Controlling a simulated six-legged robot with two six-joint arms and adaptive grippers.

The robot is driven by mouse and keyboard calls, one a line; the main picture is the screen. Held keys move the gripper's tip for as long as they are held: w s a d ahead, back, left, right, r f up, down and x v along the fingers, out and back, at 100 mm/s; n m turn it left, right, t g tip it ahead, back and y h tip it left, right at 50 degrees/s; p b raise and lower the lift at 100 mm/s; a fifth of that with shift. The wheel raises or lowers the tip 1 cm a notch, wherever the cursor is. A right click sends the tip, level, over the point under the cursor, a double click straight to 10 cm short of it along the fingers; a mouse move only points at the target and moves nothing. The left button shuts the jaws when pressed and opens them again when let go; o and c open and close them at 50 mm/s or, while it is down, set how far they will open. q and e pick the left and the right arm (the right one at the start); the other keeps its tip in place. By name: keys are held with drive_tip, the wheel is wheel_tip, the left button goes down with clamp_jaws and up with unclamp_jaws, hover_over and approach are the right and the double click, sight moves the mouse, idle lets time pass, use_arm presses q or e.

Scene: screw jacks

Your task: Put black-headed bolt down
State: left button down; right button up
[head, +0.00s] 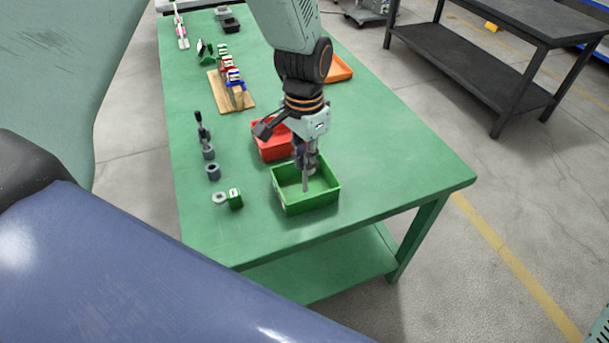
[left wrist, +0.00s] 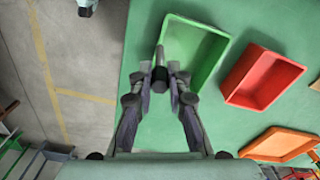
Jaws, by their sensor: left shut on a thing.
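My left gripper (head: 307,163) points down over the green bin (head: 324,206) near the front of the table. It is shut on the black-headed bolt (head: 305,181), whose grey shank hangs down toward the inside of the bin. In the left wrist view the bolt's black head (left wrist: 160,79) sits between the two fingertips (left wrist: 161,80), and the green bin (left wrist: 217,63) lies beyond. I cannot tell whether the bolt's tip touches the bin floor. My right gripper is not seen.
A red bin (head: 268,150) stands just behind the green one, and an orange tray (head: 342,69) is farther back. Dark parts (head: 213,172), a pale nut (head: 219,198) and a green block (head: 236,200) stand left. The green table's (head: 400,165) right side is clear.

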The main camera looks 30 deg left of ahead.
use_arm(q)
drive_tip(key=shift+w+a+r+m+p, duration=0.15)
drive_tip(key=shift+r+m+p, duration=0.1)
drive_tip(key=shift+r+p, duration=0.35)
drive_tip(key=shift+w+a+r+m+p, duration=0.1)
drive_tip(key=shift+r+m+p, duration=0.15)
drive_tip(key=shift+r+p, duration=0.35)
drive_tip(key=shift+m, duration=0.4)
drive_tip(key=f, duration=0.3)
drive_tip(key=a+f+p, duration=0.1)
drive_tip(key=f, duration=0.6)
drive_tip(key=shift+w+a+f+p, duration=0.35)
drive_tip(key=shift+w+a, duration=0.05)
drive_tip(key=c, duration=1.4)
unclamp_jaws()
drive_tip(key=shift+a+f, duration=0.1)
drive_tip(key=shift+a, duration=0.1)
drive_tip(key=shift+o, duration=0.5)
drive_tip(key=shift+w, duration=0.1)
drive_tip(key=shift+d, duration=0.25)
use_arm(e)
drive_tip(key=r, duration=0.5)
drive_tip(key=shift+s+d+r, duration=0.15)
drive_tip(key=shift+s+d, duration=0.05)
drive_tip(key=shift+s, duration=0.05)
